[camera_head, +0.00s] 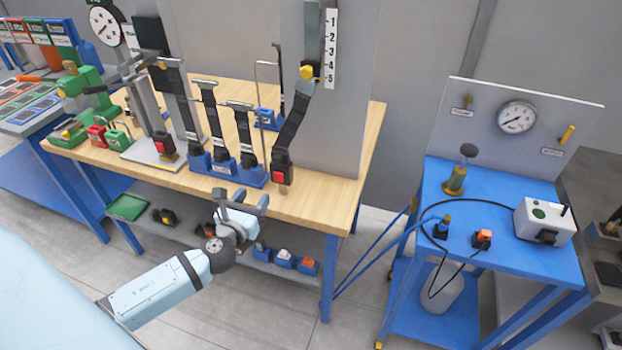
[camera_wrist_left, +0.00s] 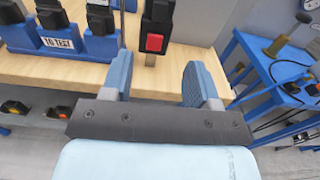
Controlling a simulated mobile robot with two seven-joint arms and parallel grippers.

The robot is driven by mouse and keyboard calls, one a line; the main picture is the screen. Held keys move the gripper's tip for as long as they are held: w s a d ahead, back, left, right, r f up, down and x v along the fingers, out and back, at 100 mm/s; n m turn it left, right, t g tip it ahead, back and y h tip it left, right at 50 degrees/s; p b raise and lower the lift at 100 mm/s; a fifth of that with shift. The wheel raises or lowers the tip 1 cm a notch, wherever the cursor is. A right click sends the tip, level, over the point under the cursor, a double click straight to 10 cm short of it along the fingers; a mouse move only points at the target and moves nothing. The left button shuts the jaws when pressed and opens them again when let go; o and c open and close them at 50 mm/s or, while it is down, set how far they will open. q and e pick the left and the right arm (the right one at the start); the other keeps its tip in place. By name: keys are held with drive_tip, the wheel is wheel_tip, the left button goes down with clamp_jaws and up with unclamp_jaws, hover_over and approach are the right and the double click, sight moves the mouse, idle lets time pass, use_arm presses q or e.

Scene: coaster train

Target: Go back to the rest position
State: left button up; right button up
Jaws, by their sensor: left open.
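My left gripper (camera_head: 242,203) is in front of the front edge of the wooden workbench (camera_head: 325,205). In the left wrist view its two blue fingers (camera_wrist_left: 158,82) are apart with nothing between them. Beyond the fingertips hangs a black belt buckle with a red button (camera_head: 280,176); it also shows in the left wrist view (camera_wrist_left: 155,42). A gap shows between the buckle and the fingers. My right gripper is not in view.
A blue rack (camera_head: 228,170) holding upright black buckles stands left of the hanging buckle. A lower shelf (camera_head: 185,232) carries small parts. A blue table (camera_head: 500,235) with a gauge panel (camera_head: 560,120) stands right. Floor (camera_head: 270,310) is open in front.

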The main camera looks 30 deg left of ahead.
use_arm(q)
drive_tip(key=shift+f, duration=0.1)
drive_tip(key=s+d+f+n+g+h, duration=0.2)
drive_tip(key=s+d+f+n, duration=0.2)
drive_tip(key=d+n, duration=0.3)
drive_tip(key=s+d+f+n+g+h+p, duration=0.1)
drive_tip(key=s+d+f+n, duration=0.4)
drive_tip(key=n, duration=0.8)
drive_tip(key=s+d+f+n+g+h, duration=0.3)
drive_tip(key=s+d+f+n+h, duration=0.1)
drive_tip(key=d+n, duration=0.6)
drive_tip(key=shift+s+d+f+h+p, duration=0.3)
drive_tip(key=shift+s+d+f+p, duration=0.25)
drive_tip(key=shift+s, duration=0.5)
drive_tip(key=shift+a+f, duration=0.1)
drive_tip(key=shift+a, duration=0.05)
